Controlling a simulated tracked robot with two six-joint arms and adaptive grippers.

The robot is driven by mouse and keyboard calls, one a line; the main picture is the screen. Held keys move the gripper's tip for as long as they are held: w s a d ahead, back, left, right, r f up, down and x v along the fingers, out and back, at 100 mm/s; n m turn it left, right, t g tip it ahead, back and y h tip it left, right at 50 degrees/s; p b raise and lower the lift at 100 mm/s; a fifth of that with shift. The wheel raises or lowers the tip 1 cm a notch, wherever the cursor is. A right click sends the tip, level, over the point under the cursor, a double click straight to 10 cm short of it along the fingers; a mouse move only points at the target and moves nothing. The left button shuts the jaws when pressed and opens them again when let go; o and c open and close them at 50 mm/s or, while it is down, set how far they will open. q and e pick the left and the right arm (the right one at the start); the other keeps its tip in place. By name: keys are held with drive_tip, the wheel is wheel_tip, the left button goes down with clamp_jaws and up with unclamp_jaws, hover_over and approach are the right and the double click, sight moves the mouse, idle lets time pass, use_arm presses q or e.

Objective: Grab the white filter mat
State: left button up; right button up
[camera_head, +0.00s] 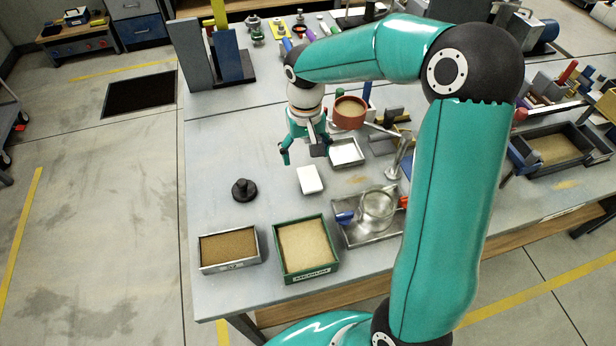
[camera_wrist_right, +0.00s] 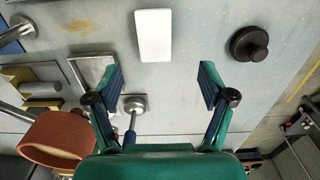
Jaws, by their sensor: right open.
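The white filter mat (camera_head: 310,180) is a small white rectangle lying flat on the grey bench. It also shows at the top middle of the right wrist view (camera_wrist_right: 153,36). My right gripper (camera_head: 305,152) is open and empty, on the far side of the mat in the head view. In the right wrist view its two fingers (camera_wrist_right: 155,90) are spread wide, with the mat beyond the tips and roughly centred between them. The mat is apart from both fingers and fully visible. My left gripper is in neither view.
A black knobbed weight (camera_head: 243,190) stands left of the mat. A green sand box (camera_head: 306,275) and a metal-rimmed sand box (camera_head: 229,267) sit at the front edge. A shallow metal tray (camera_head: 346,152) and a red-brown pot (camera_head: 349,122) are close right of the gripper.

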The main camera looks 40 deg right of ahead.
sight(310, 180)
wheel_tip(310, 180, down, 3)
drive_tip(key=shift+r, duration=0.1)
drive_tip(key=shift+s+f+p, duration=0.25)
drive_tip(key=shift+f+p, duration=0.05)
drive_tip(key=shift+f, duration=0.2)
drive_tip(key=f, duration=0.1)
drive_tip(key=f+p, duration=0.1)
drive_tip(key=f, duration=0.1)
drive_tip(key=shift+s+d+f, duration=0.15)
drive_tip(key=shift+s+f, duration=0.05)
drive_tip(key=shift+s, duration=0.2)
drive_tip(key=shift+w+f, duration=0.1)
drive_tip(key=shift+f, duration=0.35)
drive_tip(key=c, duration=0.9)
